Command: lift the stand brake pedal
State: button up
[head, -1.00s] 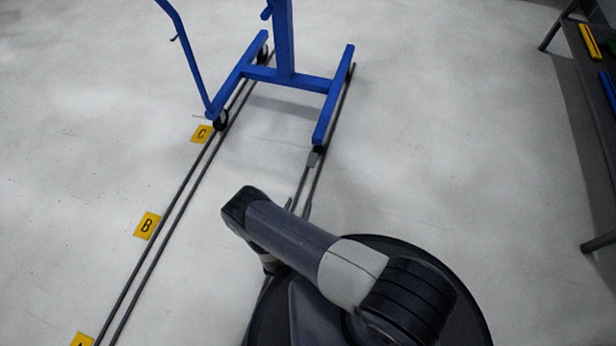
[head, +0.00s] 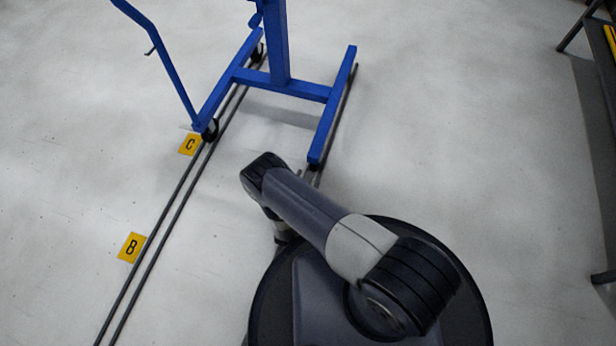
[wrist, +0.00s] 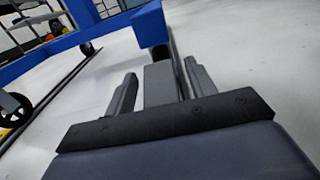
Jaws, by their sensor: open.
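The blue stand (head: 290,86) is on its wheels on the floor tracks, with one leg reaching toward me. In the wrist view its blue frame (wrist: 82,48) crosses the top. The grey brake pedal (wrist: 160,84) sticks out from under the leg's end, by the wheel. My gripper (wrist: 160,75) is open, with one finger on each side of the pedal. A gap shows on both sides; I cannot tell how high the fingers are against it. In the head view my arm hides the pedal and most of the gripper.
Two dark floor tracks (head: 166,222) run along the left, with yellow markers C (head: 190,144) and B (head: 131,247) beside them. A dark table (head: 590,60) stands at the right edge. The floor between it and the stand is clear.

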jog(key=shift+c, duration=0.5)
jog(key=c, duration=0.9)
jog(key=shift+r, duration=0.1)
jog(key=g+p, duration=0.1)
jog(key=r+g+y+p, duration=0.1)
jog(key=shift+g+p, duration=0.3)
jog(key=shift+g, duration=0.1)
jog(key=shift+r+g+y+p, duration=0.25)
jog(key=shift+g+p, duration=0.25)
jog(key=shift+g, duration=0.25)
jog(key=shift+r+g+y+p, duration=0.1)
jog(key=shift+g+y+p, duration=0.15)
jog(key=shift+g+p, duration=0.4)
jog(key=o, duration=1)
